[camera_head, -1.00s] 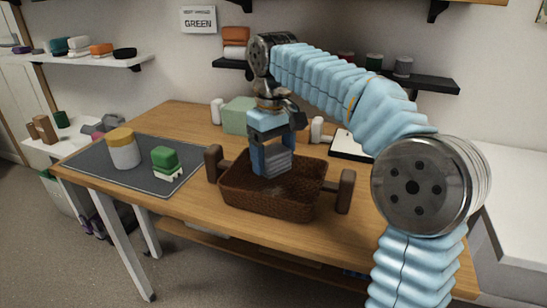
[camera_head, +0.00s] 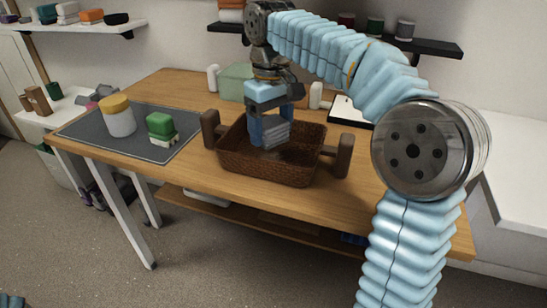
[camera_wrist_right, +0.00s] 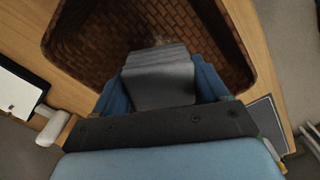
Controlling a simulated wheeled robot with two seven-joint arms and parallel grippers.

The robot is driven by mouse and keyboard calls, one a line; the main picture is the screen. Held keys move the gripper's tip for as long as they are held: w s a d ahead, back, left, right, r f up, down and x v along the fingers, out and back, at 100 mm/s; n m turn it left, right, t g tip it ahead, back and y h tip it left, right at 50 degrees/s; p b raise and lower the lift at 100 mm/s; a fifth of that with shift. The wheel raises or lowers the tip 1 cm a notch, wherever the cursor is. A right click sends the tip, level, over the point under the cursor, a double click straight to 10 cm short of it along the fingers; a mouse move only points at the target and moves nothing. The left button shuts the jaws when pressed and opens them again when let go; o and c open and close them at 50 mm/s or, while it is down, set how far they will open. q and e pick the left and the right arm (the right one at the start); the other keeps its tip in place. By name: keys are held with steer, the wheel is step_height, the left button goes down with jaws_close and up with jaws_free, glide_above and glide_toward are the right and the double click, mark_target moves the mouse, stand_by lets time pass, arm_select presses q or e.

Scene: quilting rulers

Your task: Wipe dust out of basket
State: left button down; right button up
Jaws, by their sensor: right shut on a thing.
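A brown woven basket (camera_head: 265,170) with two upright dark wooden handles stands on the wooden table. My right gripper (camera_head: 272,138) reaches down into the basket, shut on a grey folded cloth (camera_head: 276,134). In the right wrist view the cloth (camera_wrist_right: 160,80) sits between the blue fingers, over the woven basket floor (camera_wrist_right: 145,22). A small pale patch that may be dust (camera_wrist_right: 158,40) shows just beyond the cloth. Whether the cloth touches the floor I cannot tell.
A grey mat (camera_head: 85,130) at left holds a yellow-lidded white jar (camera_head: 118,120) and a green-topped brush (camera_head: 161,127). Behind the basket stand a pale green box (camera_head: 236,83) and white bottles (camera_head: 213,78). A white board (camera_head: 350,108) lies right of them. The table front is clear.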

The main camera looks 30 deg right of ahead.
steer(key=shift+f+b, duration=1.15)
steer(key=shift+f, duration=0.75)
steer(key=o, duration=1.1)
steer(key=shift+c, duration=0.9)
steer(key=shift+r+p, duration=0.8)
steer(key=shift+p, duration=0.2)
steer(key=c, duration=0.8)
